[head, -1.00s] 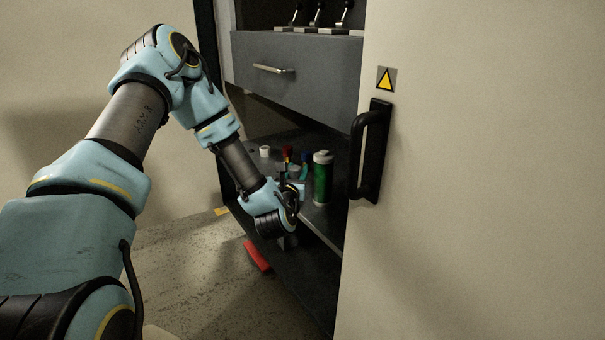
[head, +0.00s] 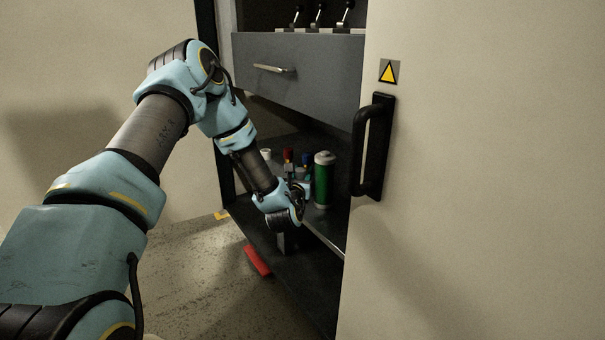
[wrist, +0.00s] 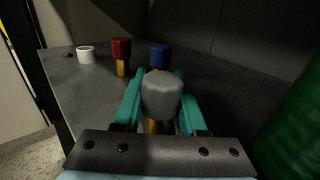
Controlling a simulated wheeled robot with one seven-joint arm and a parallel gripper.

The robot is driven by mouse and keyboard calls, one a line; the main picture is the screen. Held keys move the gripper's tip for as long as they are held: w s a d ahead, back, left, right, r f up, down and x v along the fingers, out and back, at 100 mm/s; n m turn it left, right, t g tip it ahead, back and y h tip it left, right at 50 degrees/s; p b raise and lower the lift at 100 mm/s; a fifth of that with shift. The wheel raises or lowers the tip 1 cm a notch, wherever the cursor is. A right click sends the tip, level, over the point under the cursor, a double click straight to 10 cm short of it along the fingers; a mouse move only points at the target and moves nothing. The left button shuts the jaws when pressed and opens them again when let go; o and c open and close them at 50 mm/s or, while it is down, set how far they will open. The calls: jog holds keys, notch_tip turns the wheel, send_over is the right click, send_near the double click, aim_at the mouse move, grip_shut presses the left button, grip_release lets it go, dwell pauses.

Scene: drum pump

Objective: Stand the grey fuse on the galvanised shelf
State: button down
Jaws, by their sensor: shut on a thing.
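The grey fuse, with a rounded grey cap (wrist: 162,95) over a brass-coloured body, is between the teal fingers of my gripper (wrist: 160,82) in the wrist view. My gripper is shut on it, and the fuse looks roughly upright. Its lower end is hidden by the gripper, so I cannot tell whether it touches the shelf. The dark grey shelf (wrist: 82,98) lies beneath and beyond my gripper. In the head view my gripper (head: 299,187) is inside the cabinet, left of a green cylinder, with the grey fuse not clearly visible.
A red-capped fuse (wrist: 121,55), a blue-capped fuse (wrist: 160,56) and a white ring-like piece (wrist: 86,54) stand on the shelf beyond. The green cylinder (head: 323,181) stands close on the right. A drawer (head: 300,75) hangs above; a door with a black handle (head: 374,147) borders the right.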

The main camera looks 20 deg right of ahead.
jog(key=shift+f, duration=0.2)
jog(key=shift+c, duration=2.3)
grip_release()
jog(key=shift+r, duration=0.1)
jog(key=shift+r, duration=0.2)
jog(key=p+v, duration=0.1)
jog(key=v, duration=1.1)
jog(key=shift+p, duration=0.35)
